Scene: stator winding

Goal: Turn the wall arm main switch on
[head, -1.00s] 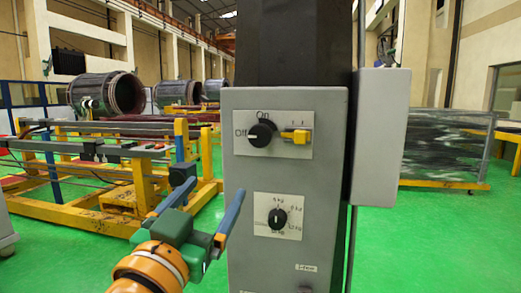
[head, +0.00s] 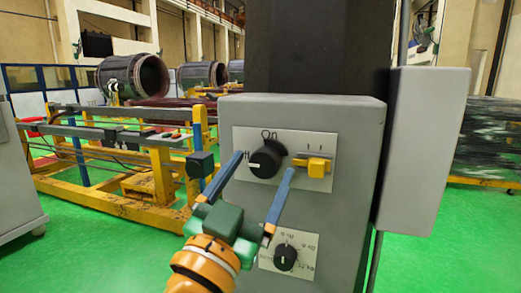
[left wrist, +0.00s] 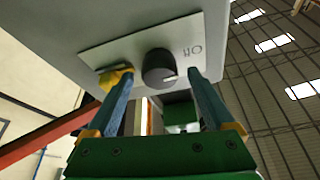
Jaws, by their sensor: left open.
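The main switch is a round black knob (head: 265,158) on a pale plate on the grey control box (head: 345,200). Its white mark points left, toward the Off label, which my finger partly covers; On is printed above it. My left gripper (head: 264,164) is open, with its blue fingers in front of the plate, one tip on each side of the knob. In the left wrist view the knob (left wrist: 158,68) shows between the open fingers, with no clear contact. My right gripper is not in view.
A yellow switch (head: 315,167) sits just right of the knob, near my right-hand finger. A grey side box (head: 425,150) projects at right. Yellow racks (head: 150,180) stand at left; green floor lies between.

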